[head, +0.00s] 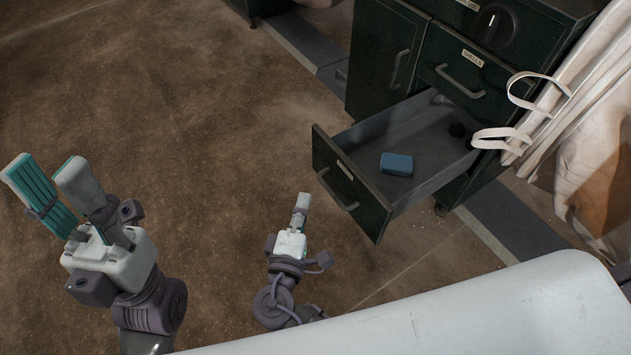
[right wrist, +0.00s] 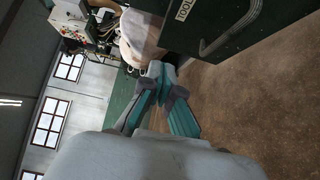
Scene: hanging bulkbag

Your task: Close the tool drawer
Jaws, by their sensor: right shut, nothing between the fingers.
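The tool drawer (head: 349,188) is a dark green drawer pulled out of the cabinet, with a metal handle and a label on its front. A blue block (head: 396,164) lies inside it, with small dark round items (head: 457,130) towards the back. My right gripper (head: 301,203) is shut and empty, just left of the drawer front and apart from it in the head view. In the right wrist view its fingers (right wrist: 160,74) meet, and the drawer front (right wrist: 262,42) with its handle is at upper right. My left gripper (head: 46,168) is open and empty, far left over the floor.
The dark green cabinet (head: 380,55) has a shut door and a shut drawer labelled "SKILLS" or similar (head: 465,74) above the open one. A pale hanging bag (head: 597,150) with loop straps stands at the right. A white surface (head: 480,310) fills the lower right. Brown floor at left is clear.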

